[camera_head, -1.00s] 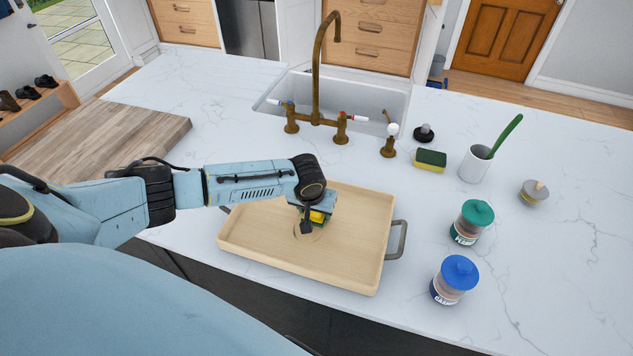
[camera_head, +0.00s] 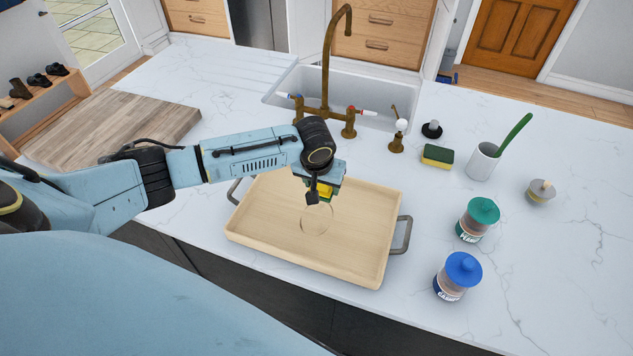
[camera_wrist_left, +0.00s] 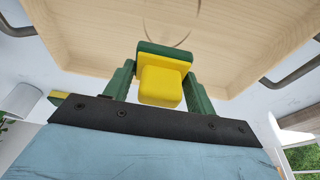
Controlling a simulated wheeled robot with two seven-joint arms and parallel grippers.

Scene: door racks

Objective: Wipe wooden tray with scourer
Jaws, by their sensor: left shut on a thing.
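The wooden tray (camera_head: 375,262) lies on the white counter in front of the sink, with grey metal handles at its ends. A faint ring mark (camera_head: 317,221) shows on its floor; part of it also shows in the left wrist view (camera_wrist_left: 181,41). My left gripper (camera_head: 323,193) is shut on a green and yellow scourer (camera_head: 327,188), over the far half of the tray beyond the ring mark. The scourer sits between the two green fingers in the left wrist view (camera_wrist_left: 161,84). I cannot tell whether it touches the tray. My right gripper is not in view.
A second scourer (camera_head: 437,156) lies near a black plunger-like item (camera_head: 432,129). A white cup (camera_head: 481,163) holds a green-handled brush. Green-lidded (camera_head: 478,219) and blue-lidded (camera_head: 458,276) jars stand right of the tray. The brass tap (camera_head: 326,75) rises behind it.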

